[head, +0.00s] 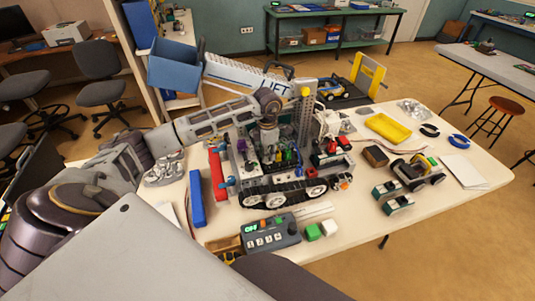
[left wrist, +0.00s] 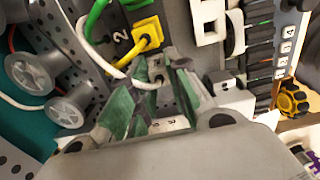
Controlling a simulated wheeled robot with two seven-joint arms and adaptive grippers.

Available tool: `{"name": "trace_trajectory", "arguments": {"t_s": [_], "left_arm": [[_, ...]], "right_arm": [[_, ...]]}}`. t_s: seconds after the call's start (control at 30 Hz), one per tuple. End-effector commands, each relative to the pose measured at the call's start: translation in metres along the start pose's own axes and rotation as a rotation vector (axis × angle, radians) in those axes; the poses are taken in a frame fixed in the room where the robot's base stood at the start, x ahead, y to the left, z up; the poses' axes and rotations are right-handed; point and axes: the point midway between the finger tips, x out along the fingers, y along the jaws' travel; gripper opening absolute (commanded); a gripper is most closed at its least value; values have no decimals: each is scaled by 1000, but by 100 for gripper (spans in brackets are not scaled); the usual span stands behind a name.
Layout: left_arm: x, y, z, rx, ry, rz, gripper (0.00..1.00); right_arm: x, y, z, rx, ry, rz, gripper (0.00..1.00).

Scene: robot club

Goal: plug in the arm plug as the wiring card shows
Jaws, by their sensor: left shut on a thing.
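The tracked robot (head: 285,190) stands on the table, with colored plugs on its top. My left gripper (head: 268,146) points down over it. A yellow plug (left wrist: 147,33) sits at the port marked 2. My right gripper is out of view.
A control box (head: 268,238) with numbered buttons and a lit OFF display stands in front of the robot. A blue bar (head: 197,198) lies left of it. A yellow tray (head: 388,128), small wheeled vehicle (head: 418,170) and white paper (head: 464,170) lie to the right.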

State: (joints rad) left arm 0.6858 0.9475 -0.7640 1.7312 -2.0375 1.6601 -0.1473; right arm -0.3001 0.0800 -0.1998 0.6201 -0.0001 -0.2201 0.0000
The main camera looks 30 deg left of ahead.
Motion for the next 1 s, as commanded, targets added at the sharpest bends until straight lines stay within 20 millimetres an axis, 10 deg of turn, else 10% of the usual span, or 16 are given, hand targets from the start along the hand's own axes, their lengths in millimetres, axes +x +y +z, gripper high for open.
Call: {"name": "trace_trajectory", "arguments": {"t_s": [0.17, 0.2, 0.37, 1.0], "left_arm": [[4, -2, -1, 1, 6, -4, 0], [4, -2, -1, 1, 6, -5, 23], [2, -1, -1, 1, 4, -3, 43], [-9, 0, 0, 0, 1, -1, 43]], "right_arm": [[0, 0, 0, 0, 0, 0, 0], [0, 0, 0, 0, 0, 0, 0], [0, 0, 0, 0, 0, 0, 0], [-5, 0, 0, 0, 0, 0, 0]]}}
